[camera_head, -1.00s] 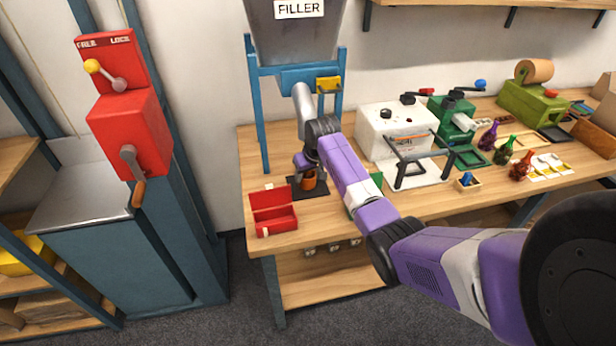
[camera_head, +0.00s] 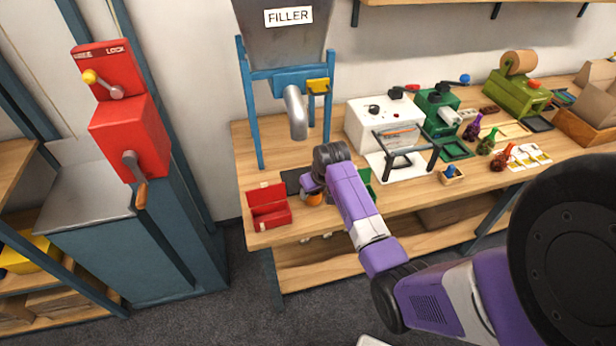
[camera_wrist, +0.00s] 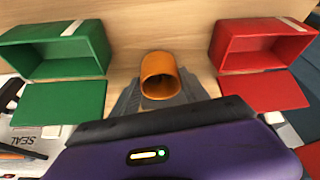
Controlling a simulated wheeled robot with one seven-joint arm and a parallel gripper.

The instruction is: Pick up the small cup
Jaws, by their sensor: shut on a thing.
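The small cup is orange and shows in the wrist view (camera_wrist: 160,76) between my two grey fingertips, its open mouth facing the camera. My gripper (camera_wrist: 160,96) is shut on it. In the head view the orange cup (camera_head: 314,199) shows only in part below my purple wrist, and my gripper (camera_head: 313,192) is mostly hidden by the arm. The cup is near the front of the workbench, just right of the red box. I cannot tell whether its base touches the bench.
An open red box (camera_head: 268,207) stands left of the gripper. An open green box (camera_wrist: 66,50) stands on the other side, mostly hidden in the head view. The filler spout (camera_head: 296,112) hangs behind. A white sealer (camera_head: 385,122) stands to the right.

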